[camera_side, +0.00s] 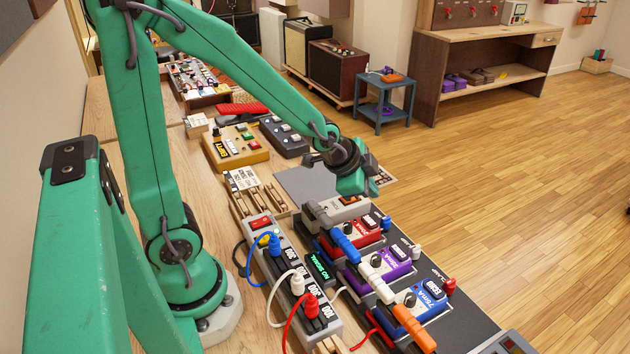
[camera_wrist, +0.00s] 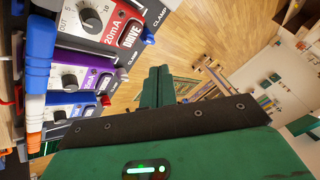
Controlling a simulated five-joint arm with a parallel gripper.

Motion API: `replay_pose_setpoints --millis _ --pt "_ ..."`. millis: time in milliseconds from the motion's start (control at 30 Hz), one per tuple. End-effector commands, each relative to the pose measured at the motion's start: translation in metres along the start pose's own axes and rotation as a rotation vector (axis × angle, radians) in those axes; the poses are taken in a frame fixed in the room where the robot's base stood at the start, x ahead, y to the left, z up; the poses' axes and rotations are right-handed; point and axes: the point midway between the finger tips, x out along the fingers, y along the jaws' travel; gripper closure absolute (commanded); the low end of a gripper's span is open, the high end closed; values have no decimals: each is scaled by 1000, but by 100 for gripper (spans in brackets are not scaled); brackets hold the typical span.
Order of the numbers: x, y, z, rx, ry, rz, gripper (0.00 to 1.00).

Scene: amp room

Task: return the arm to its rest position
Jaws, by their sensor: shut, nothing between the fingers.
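My gripper (camera_side: 362,186) is at the end of my green arm, which reaches out over the bench in the side view. It hangs above the far end of the row of pedals, next to a grey pedal (camera_side: 341,208), and appears clear of it. In the wrist view my gripper (camera_wrist: 158,86) shows two green fingers close together, with nothing between them. The red pedal (camera_side: 362,234) is just nearer the camera than my gripper. It also shows in the wrist view (camera_wrist: 92,18), at the upper left.
A purple pedal (camera_side: 388,264) and a blue pedal (camera_side: 414,299) follow on the dark board. A power strip (camera_side: 288,262) with blue, white and red plugs lies beside them, its cables looping over the bench. A yellow box (camera_side: 235,148) stands farther back. Open wooden floor lies right.

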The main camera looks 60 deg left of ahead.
Motion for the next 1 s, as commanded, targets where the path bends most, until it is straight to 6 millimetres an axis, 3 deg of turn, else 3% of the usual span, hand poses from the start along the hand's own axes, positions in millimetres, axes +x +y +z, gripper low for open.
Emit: replay_pose_setpoints --millis 267,567,1000 --pt "-22 0 -1 -69 -7 7 100" --pt "-78 7 4 -262 -40 31 100" --pt "-163 31 30 -572 -109 57 100"
